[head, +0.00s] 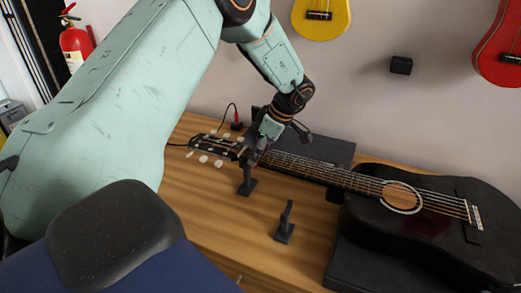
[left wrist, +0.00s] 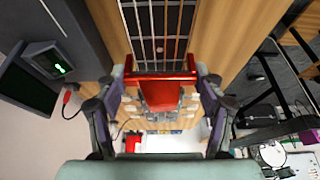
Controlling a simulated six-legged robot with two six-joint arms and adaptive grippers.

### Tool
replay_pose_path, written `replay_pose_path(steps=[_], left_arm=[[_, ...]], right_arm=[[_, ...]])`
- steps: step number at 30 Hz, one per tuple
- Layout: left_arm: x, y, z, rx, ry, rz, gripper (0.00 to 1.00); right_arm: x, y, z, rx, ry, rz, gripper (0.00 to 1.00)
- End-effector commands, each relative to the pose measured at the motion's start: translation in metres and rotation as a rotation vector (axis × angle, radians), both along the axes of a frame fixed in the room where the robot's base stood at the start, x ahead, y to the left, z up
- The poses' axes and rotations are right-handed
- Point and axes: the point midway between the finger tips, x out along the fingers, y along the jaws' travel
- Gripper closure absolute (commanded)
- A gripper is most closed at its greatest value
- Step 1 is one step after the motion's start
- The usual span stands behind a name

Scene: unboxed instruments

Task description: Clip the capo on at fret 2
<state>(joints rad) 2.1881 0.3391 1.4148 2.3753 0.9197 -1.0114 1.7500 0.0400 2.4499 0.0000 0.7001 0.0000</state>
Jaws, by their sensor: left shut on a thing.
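A black acoustic guitar (head: 435,215) lies on its back on the wooden bench, its neck (head: 320,170) running left to a headstock (head: 213,147) with pale tuning pegs. My left gripper (head: 257,147) is over the neck close to the headstock. In the left wrist view, my left gripper (left wrist: 163,82) is shut on the red capo (left wrist: 165,98). The capo's bar lies across the strings of the fretboard (left wrist: 157,35) in that view. I cannot tell whether it touches them or at which fret it is. The capo is hidden in the head view. My right gripper is not in view.
Black upright supports (head: 284,225) stand on the bench (head: 205,200) in front of the neck. A device with a green-lit display (left wrist: 48,62) and a red plug (left wrist: 68,97) are beside the neck. A yellow instrument (head: 322,22) and a red one (head: 497,60) hang on the wall.

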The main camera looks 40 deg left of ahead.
Motion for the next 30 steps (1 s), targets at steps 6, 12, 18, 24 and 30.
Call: replay_pose_path(steps=[6,12,18,24,30], left_arm=[[0.0002,0.0000,-0.0023,0.000,-0.001,0.000,0.68],[0.0002,0.0000,-0.0049,0.000,-0.001,0.000,0.68],[0.0002,0.0000,-0.0067,0.000,-0.001,0.000,0.68],[0.0002,0.0001,-0.0068,0.000,-0.001,0.000,0.29],[0.0002,0.0001,-0.0067,0.000,-0.001,0.000,0.12]], right_arm=[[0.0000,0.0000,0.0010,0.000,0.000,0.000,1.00],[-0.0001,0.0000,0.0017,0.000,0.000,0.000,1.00],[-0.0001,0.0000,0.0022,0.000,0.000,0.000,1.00],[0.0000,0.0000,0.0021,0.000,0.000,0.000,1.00],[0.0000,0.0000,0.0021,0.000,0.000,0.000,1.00]])
